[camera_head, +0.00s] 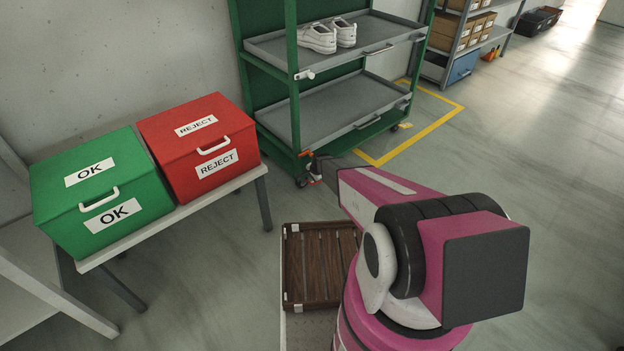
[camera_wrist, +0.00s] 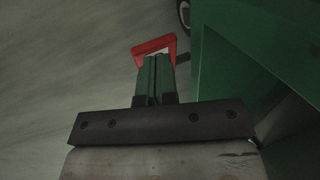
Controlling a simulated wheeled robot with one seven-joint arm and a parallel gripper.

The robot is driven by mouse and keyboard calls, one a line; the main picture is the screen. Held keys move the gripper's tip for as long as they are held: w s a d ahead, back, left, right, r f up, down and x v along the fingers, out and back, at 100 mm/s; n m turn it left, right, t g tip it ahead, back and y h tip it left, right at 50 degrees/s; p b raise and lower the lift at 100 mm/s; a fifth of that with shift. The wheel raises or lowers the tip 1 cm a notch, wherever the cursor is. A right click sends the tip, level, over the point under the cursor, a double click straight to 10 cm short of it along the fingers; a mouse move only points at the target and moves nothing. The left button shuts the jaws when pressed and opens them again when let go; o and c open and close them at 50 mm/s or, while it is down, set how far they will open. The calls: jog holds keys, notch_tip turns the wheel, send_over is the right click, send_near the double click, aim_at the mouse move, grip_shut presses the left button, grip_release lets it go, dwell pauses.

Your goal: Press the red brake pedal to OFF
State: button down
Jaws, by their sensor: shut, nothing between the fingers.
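The red brake pedal (camera_wrist: 146,47) shows at the top middle of the wrist view, with a pale patch partly hidden behind my fingertips. My gripper (camera_wrist: 156,58) is shut and empty, and its fingertips overlap the near part of the pedal in this view. I cannot tell whether they touch it. In the head view my gripper (camera_head: 316,168) is low at the front corner of the green shelf cart (camera_head: 292,100). A small red bit of the pedal (camera_head: 315,178) shows there, mostly hidden by the gripper.
The cart's green frame (camera_wrist: 235,60) fills the right of the wrist view, with a dark wheel behind. White shoes (camera_head: 320,38) stand on its upper shelf. A green OK box (camera_head: 70,215) and red REJECT box (camera_head: 175,145) are left. A wooden crate (camera_head: 318,225) is below.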

jog(key=shift+f, duration=1.5)
jog(key=shift+r, duration=0.1)
dwell(0.3)
jog(key=shift+r, duration=1.2)
jog(key=shift+s+d, duration=0.1)
jog(key=s+d, duration=0.4)
jog(key=s, duration=0.2)
jog(key=shift+s+d, duration=0.15)
jog(key=shift+d, duration=0.1)
